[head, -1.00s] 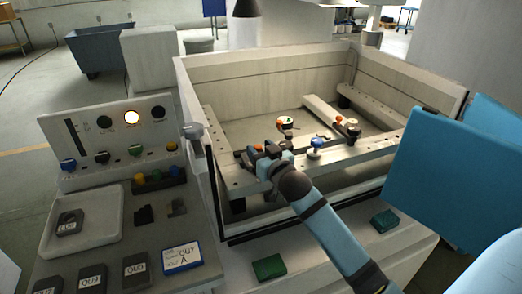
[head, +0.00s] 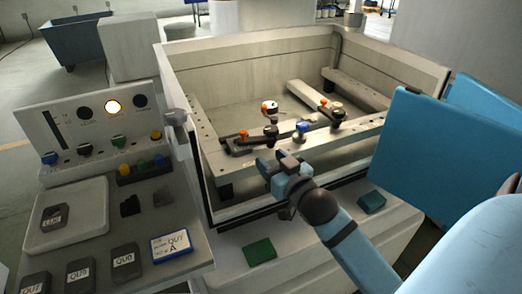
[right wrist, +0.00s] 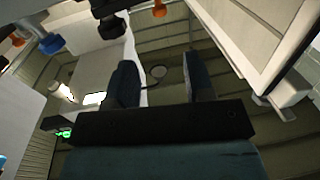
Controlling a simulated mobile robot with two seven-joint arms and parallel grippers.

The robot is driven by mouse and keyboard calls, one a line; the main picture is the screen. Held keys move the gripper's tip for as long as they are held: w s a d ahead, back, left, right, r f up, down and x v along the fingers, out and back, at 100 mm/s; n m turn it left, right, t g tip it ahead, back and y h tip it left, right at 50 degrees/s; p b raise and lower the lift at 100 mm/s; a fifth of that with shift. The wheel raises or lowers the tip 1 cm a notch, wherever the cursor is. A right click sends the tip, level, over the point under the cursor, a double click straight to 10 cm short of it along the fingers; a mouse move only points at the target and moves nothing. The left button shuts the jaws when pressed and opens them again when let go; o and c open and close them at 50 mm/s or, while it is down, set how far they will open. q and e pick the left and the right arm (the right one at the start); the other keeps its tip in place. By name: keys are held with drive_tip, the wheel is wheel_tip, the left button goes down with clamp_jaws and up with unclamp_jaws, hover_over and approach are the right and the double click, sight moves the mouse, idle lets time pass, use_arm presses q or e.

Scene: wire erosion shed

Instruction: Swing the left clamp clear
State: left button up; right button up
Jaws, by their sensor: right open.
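The left clamp (head: 238,147) is a dark bar with an orange knob (head: 243,133) and a dark post (head: 271,133), on the pale front rail of the tank. Its bar lies roughly along the rail. My right gripper (head: 275,162) is just in front of the rail, apart from the clamp. In the right wrist view my gripper (right wrist: 161,82) is open, with nothing between its fingers. That view also shows the orange knob (right wrist: 160,8) and dark post (right wrist: 108,27) at the top, beyond the fingertips. My left gripper is not in view.
A blue knob (head: 302,127) and the right clamp (head: 336,114) stand farther right along the rail. A part with a white and orange top (head: 269,107) is behind the left clamp. The tank's walls (head: 200,170) surround the area; a control panel (head: 95,135) is left.

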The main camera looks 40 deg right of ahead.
drive_tip(key=shift+s, duration=0.65)
drive_tip(key=c, duration=0.3)
drive_tip(key=shift+s+r+p, duration=0.1)
drive_tip(key=shift+r+p, duration=0.25)
drive_tip(key=shift+r, duration=0.05)
drive_tip(key=c, duration=0.4)
drive_tip(key=shift+s+d+r+n+g+y+p, duration=0.15)
drive_tip(key=shift+s+d+r+g+y+p, duration=0.1)
drive_tip(key=shift+s+r+g+p, duration=0.15)
drive_tip(key=shift+s+d+r+n+g+y+p, duration=0.2)
drive_tip(key=shift+r+g+y+p, duration=0.1)
drive_tip(key=shift+r+p, duration=0.15)
clamp_jaws()
drive_tip(key=p, duration=0.1)
approach(246, 134)
drive_tip(key=shift+g, duration=0.3)
drive_tip(key=w, duration=0.7)
drive_tip(key=shift+w+d+f, duration=0.15)
drive_tip(key=shift+w+f, duration=0.1)
drive_tip(key=shift+f, duration=0.1)
